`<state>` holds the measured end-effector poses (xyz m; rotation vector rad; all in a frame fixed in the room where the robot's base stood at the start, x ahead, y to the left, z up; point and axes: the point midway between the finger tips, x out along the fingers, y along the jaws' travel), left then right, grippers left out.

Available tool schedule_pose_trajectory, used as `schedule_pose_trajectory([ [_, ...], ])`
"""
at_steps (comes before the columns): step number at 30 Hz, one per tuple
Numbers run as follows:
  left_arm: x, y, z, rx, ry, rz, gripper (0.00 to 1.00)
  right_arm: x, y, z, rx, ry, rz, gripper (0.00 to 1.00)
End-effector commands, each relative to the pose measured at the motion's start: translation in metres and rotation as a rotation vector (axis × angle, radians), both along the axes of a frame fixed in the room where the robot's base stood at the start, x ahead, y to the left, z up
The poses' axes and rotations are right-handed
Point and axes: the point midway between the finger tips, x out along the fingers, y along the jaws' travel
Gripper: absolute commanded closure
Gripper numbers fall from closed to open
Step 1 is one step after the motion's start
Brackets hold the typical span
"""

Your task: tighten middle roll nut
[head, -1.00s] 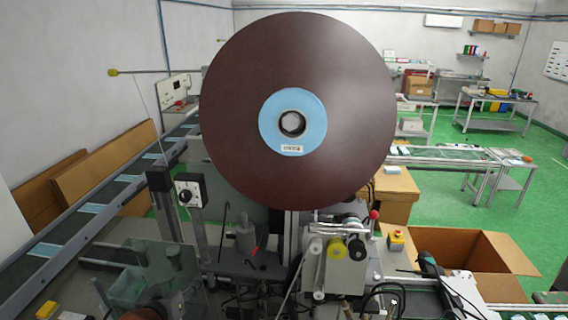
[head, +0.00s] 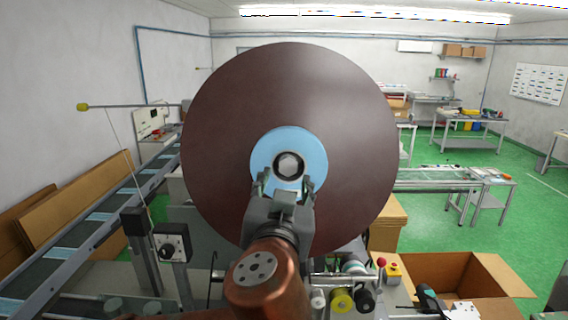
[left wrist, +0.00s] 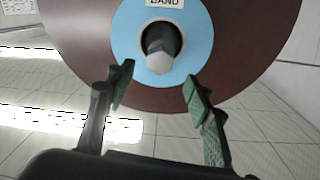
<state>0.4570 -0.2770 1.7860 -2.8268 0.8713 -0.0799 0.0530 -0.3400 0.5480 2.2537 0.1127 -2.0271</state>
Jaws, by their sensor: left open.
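The large dark brown roll (head: 230,110) stands upright in the middle of the head view, with a light blue ring (head: 265,145) around its centre. A grey nut (head: 289,164) sits in the dark hole of that ring. The nut shows in the left wrist view (left wrist: 160,42) as a hexagonal end pointing towards the camera. My left gripper (head: 286,186) is in front of the lower part of the blue ring, just below the nut. In the left wrist view its two fingers (left wrist: 159,92) are apart with nothing between them, and the nut is beyond their tips. My right gripper is out of view.
A conveyor (head: 100,222) runs along the left. An open cardboard box (head: 455,278) is at lower right. A thin rod (head: 130,106) sticks out at upper left.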

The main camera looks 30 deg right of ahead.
Motion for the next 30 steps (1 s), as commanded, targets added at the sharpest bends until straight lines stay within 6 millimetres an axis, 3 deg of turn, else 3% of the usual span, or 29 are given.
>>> schedule_pose_trajectory([
  [15,0.056,-0.037,0.004,0.002,-0.003,0.004,0.53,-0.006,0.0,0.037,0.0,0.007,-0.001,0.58],
  [27,0.063,-0.042,0.001,0.0,-0.002,0.002,0.53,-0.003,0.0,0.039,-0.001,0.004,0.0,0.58],
  [30,0.063,-0.042,0.001,0.0,-0.002,0.001,0.59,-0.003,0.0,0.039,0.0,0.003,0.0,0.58],
])
